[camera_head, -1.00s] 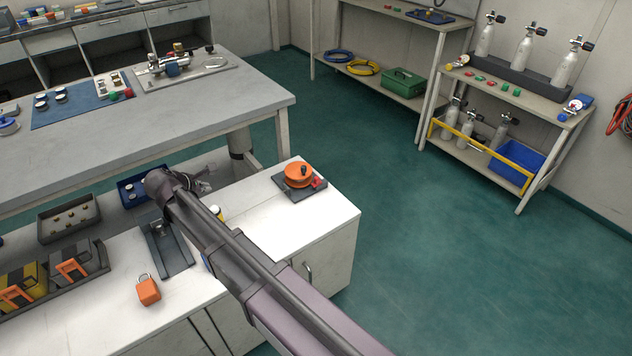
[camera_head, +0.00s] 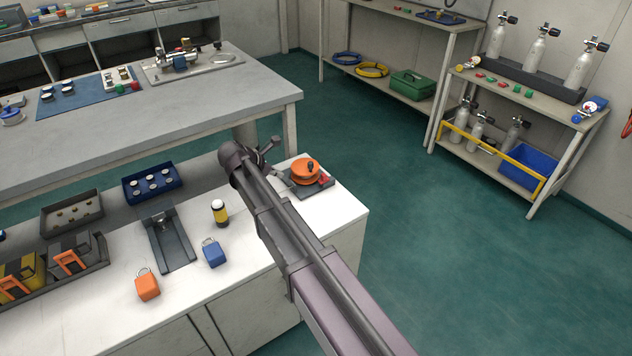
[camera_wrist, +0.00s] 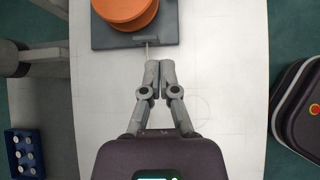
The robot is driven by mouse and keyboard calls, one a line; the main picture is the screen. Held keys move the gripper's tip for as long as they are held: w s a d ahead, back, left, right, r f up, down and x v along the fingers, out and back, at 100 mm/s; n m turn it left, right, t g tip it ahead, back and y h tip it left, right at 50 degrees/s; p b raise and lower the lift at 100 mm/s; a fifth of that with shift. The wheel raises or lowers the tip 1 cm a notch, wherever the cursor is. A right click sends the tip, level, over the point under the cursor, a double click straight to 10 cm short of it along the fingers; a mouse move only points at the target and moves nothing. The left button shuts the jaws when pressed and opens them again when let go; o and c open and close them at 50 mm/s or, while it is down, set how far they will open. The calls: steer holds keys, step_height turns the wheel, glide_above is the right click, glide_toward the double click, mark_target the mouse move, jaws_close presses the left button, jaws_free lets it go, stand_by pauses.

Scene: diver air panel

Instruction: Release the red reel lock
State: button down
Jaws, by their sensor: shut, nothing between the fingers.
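An orange reel (camera_head: 305,171) sits on a dark base plate (camera_head: 297,189) near the right end of the white counter. A small red part, which looks like the reel lock (camera_head: 324,180), is at the right front of the base. In the wrist view the orange reel (camera_wrist: 126,10) and its dark base (camera_wrist: 108,40) are at the top; no red part shows there. My gripper (camera_head: 272,146) is left of the reel in the head view. In the wrist view my gripper (camera_wrist: 160,64) is shut and empty, its tips just short of the base's near edge, beside a thin pale rod.
A grey bench (camera_head: 170,115) stands behind. Green floor lies open to the right.

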mark_target(324, 174)
steer(key=shift+w+d+f+g+h, duration=0.15)
steer(key=shift+d, duration=0.6)
steer(key=shift+w+d+f+g+h, duration=0.15)
steer(key=shift+d, duration=0.55)
steer(key=shift+f, duration=0.1)
steer(key=b+x, duration=0.7)
steer(key=x, duration=0.3)
steer(key=shift+f+b, duration=0.1)
steer(key=shift+b, duration=0.25)
steer(key=shift+w+d, duration=0.65)
steer(key=shift+d, duration=0.15)
steer(key=shift+w+d, duration=0.5)
steer(key=shift+d, duration=0.35)
steer(key=shift+w+d, duration=0.35)
steer(key=shift+d, duration=0.25)
steer(key=shift+w+d, duration=0.35)
steer(key=shift+d, duration=0.25)
